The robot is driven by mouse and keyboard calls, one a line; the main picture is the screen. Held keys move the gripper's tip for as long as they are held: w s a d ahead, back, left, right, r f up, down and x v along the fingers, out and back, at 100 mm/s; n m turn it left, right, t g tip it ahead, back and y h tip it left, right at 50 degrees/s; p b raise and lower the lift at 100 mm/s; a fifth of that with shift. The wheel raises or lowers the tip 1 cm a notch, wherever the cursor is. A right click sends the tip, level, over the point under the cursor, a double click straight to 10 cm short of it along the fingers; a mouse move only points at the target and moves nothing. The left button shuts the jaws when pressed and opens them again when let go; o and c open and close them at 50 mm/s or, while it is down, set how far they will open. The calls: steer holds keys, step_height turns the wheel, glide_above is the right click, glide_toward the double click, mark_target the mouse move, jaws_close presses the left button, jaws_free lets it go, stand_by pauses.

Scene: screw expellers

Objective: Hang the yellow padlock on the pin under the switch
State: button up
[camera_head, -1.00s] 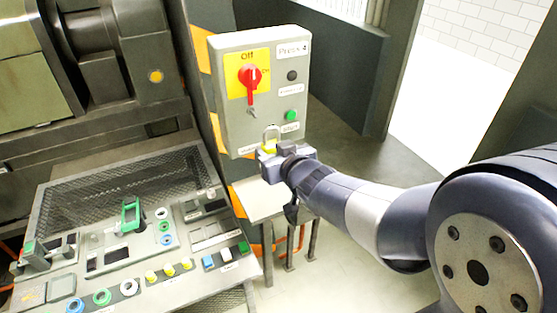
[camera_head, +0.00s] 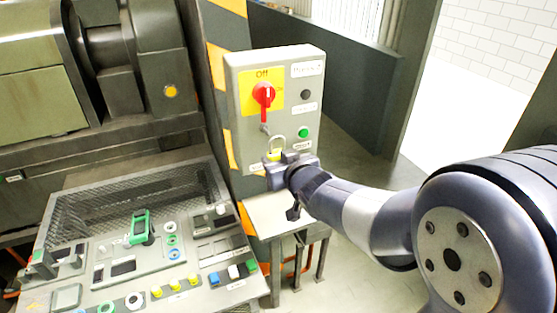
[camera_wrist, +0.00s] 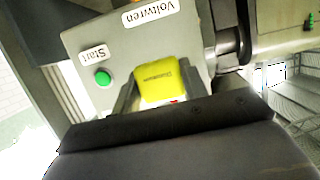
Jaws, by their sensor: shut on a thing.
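The yellow padlock (camera_head: 274,155) is held upright with its metal shackle on top, in front of the lower part of the grey switch box (camera_head: 292,75). My gripper (camera_head: 277,160) is shut on its body. In the wrist view the yellow body (camera_wrist: 160,83) sits between the two fingers, and the shackle is out of sight. The red switch (camera_head: 264,95) is on a yellow plate marked "Off". The small pin (camera_head: 265,128) is just below it. The shackle top is a little below and right of the pin, and seems apart from it; the depth gap is unclear.
A green button (camera_head: 303,132) is on the box right of the pin; it also shows in the wrist view (camera_wrist: 103,77). A control panel (camera_head: 190,245) with buttons and a green handle (camera_head: 141,228) is at lower left. A small table (camera_head: 285,212) stands below the box.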

mark_target(264, 147)
steer(key=shift+w+a, duration=0.4)
steer(key=shift+w, duration=0.6)
steer(key=shift+w+a, duration=0.35)
steer(key=shift+w, duration=0.65)
steer(key=shift+w+a, duration=0.4)
steer(key=shift+w, duration=0.6)
stand_by(0.8)
steer(key=shift+w+r, duration=0.15)
steer(key=shift+r, duration=0.05)
stand_by(0.4)
steer(key=shift+f+b, duration=0.35)
steer(key=shift+f, duration=0.1)
steer(key=shift+f, duration=0.4)
steer(key=o, duration=1)
steer(key=shift+d+f, duration=0.1)
steer(key=shift+c, duration=1.1)
